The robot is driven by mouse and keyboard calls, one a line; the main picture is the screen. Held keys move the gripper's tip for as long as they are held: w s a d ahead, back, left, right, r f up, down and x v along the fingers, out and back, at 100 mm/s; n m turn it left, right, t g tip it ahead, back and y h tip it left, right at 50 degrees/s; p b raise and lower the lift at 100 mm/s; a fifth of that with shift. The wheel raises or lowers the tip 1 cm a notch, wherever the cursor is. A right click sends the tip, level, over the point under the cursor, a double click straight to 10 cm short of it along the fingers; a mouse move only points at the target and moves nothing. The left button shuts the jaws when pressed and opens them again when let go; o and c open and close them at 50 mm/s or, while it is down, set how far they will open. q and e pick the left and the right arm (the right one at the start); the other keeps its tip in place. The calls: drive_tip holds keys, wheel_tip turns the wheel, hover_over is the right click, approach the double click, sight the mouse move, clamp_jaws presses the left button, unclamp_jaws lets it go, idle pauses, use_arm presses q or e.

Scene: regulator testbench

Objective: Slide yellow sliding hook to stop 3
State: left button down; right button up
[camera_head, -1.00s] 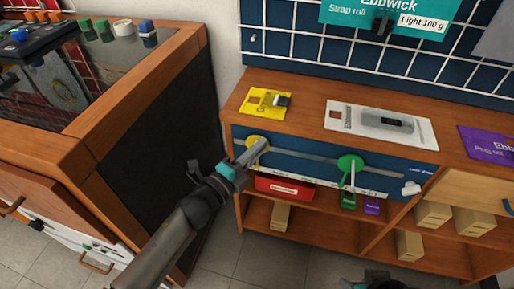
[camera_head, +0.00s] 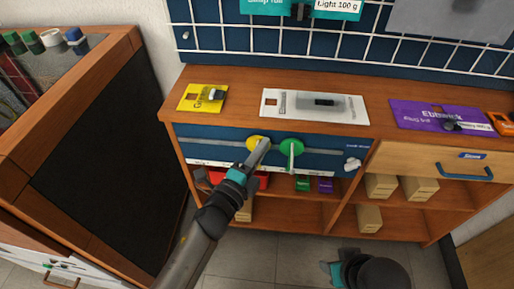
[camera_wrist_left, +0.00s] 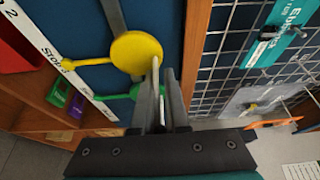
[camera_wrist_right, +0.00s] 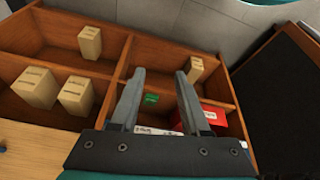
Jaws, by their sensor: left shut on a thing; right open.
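The yellow sliding hook (camera_head: 255,142) sits on the rail of the blue panel, just left of the green hook (camera_head: 292,149). My left gripper (camera_head: 264,146) is shut on it. In the left wrist view the yellow disc (camera_wrist_left: 137,50) is beside the fingertips (camera_wrist_left: 160,75); the part between the fingers is mostly hidden. Its thin pointer (camera_wrist_left: 85,62) ends beside the "Stop 3" label (camera_wrist_left: 52,58) on the white strip. The green hook (camera_wrist_left: 118,96) is close beside it. My right gripper (camera_wrist_right: 155,85) is open and empty, away from the panel.
The rail (camera_head: 215,140) is bare left of the yellow hook. Below are shelves with several cardboard boxes (camera_head: 380,186) and a red box (camera_wrist_right: 205,116). Packaged items, including a yellow card (camera_head: 190,98), lie on the top (camera_head: 240,78). A cabinet (camera_head: 100,140) stands at left.

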use_arm(q)
drive_tip(key=shift+s+f, duration=0.15)
drive_tip(key=shift+f, duration=0.3)
drive_tip(key=c, duration=1.1)
unclamp_jaws()
drive_tip(key=shift+o, duration=0.4)
drive_tip(key=shift+r, duration=0.25)
use_arm(e)
drive_tip(key=shift+s+f, duration=0.1)
drive_tip(key=shift+s, duration=0.1)
use_arm(q)
drive_tip(key=p+v, duration=0.3)
drive_tip(key=v, duration=1.2)
use_arm(e)
drive_tip(key=shift+g, duration=0.6)
drive_tip(key=f, duration=0.3)
drive_tip(key=s+f, duration=0.1)
drive_tip(key=f, duration=0.1)
drive_tip(key=shift+s+d+f, duration=0.1)
drive_tip(key=shift+f, duration=0.3)
use_arm(q)
drive_tip(key=shift+a+f, duration=0.1)
